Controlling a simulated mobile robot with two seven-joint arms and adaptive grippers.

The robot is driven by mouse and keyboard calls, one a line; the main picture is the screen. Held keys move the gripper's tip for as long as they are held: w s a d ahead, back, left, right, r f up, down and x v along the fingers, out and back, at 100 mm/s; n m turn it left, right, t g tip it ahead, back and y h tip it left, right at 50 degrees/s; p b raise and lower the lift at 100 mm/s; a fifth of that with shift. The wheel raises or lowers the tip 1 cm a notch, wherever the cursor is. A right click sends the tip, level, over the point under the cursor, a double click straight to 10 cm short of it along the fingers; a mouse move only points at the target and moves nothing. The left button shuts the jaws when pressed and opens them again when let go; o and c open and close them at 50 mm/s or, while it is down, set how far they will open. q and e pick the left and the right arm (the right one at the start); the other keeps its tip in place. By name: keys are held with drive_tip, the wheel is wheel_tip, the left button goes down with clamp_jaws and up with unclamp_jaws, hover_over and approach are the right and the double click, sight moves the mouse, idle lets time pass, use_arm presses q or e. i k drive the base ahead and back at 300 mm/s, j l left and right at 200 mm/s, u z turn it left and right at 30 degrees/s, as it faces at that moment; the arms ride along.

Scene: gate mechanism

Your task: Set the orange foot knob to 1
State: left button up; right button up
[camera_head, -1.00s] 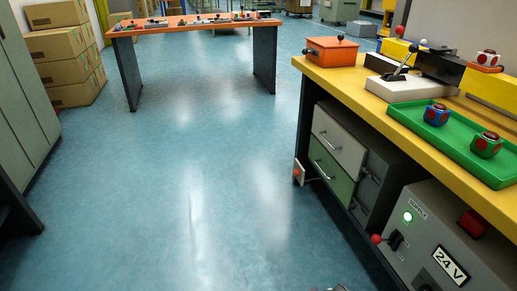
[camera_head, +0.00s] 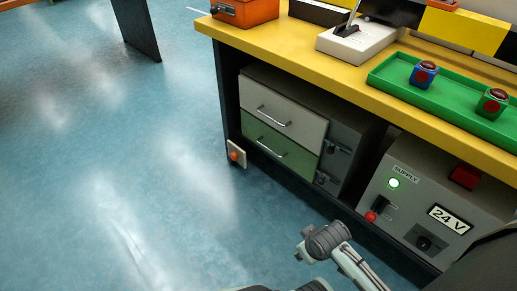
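The orange foot knob (camera_head: 234,156) sits on a small pale plate (camera_head: 237,149) low on the bench's near left leg, close to the floor. No gripper touches it. Grey and dark jointed parts, which look like my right gripper (camera_head: 328,243), rise from the bottom edge, right of the knob and apart from it. Their lower portion is cut off by the frame, and I cannot tell whether the fingers are open or shut. My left gripper is not in view. I cannot read any number at the knob.
The yellow-topped bench (camera_head: 300,62) carries an orange box (camera_head: 246,10), a lever base (camera_head: 356,38) and a green tray (camera_head: 450,100). Beneath are drawers (camera_head: 284,108) and a 24 V supply (camera_head: 418,190) with a red-tipped lever (camera_head: 371,216). Blue floor left of the bench is clear.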

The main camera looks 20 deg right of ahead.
sight(234, 156)
drive_tip(key=i+j+z, duration=0.2)
drive_tip(key=z, duration=0.2)
drive_tip(key=i+j+z, duration=0.15)
drive_tip(key=z, duration=0.3)
drive_tip(key=i+j+z, duration=0.1)
drive_tip(key=j+z, duration=0.3)
